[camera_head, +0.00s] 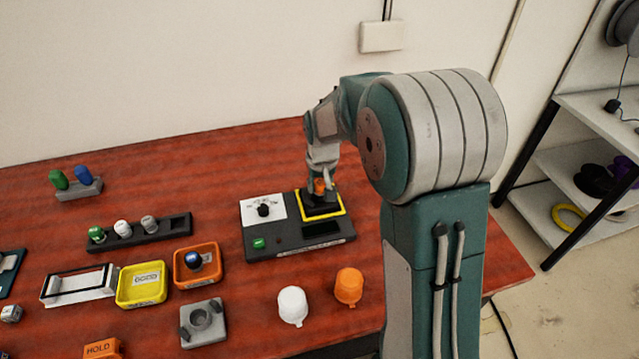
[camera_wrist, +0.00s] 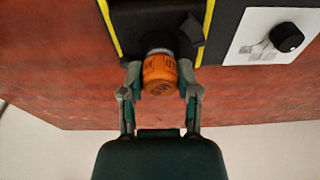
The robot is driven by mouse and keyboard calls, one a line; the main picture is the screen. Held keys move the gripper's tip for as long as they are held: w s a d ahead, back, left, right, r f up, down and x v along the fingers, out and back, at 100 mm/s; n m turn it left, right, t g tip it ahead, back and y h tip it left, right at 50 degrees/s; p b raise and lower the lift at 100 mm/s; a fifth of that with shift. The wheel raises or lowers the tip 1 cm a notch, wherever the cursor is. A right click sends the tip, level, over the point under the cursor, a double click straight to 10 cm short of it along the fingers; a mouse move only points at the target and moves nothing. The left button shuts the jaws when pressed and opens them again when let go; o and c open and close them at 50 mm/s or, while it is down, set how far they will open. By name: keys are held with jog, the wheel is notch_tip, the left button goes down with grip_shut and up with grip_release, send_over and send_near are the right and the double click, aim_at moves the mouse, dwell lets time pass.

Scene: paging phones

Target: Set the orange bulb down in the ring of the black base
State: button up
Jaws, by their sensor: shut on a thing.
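The orange bulb (camera_wrist: 160,78) has dark lettering on its end and a grey collar. My gripper (camera_wrist: 160,70) is shut on it, one finger on each side. In the head view the bulb (camera_head: 319,187) is a small orange patch under my gripper (camera_head: 320,176), upright as far as I can see. It is over the black base (camera_head: 322,209), a raised block inside a yellow outline on a dark console. The base also shows in the wrist view (camera_wrist: 130,18). The ring is hidden behind the bulb and gripper. I cannot tell whether the bulb's foot touches it.
The console (camera_head: 290,244) has a white dial plate with a black knob (camera_head: 264,210) left of the base. Orange (camera_head: 348,287) and white (camera_head: 292,306) domes stand in front. A black rack (camera_head: 175,229) with several bulbs and an orange tray (camera_head: 209,277) are to the left.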

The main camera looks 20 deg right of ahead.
jog(key=o, duration=1.1)
jog(key=shift+c, duration=0.2)
jog(key=shift+o, duration=1.3)
jog(key=shift+r, duration=2.9)
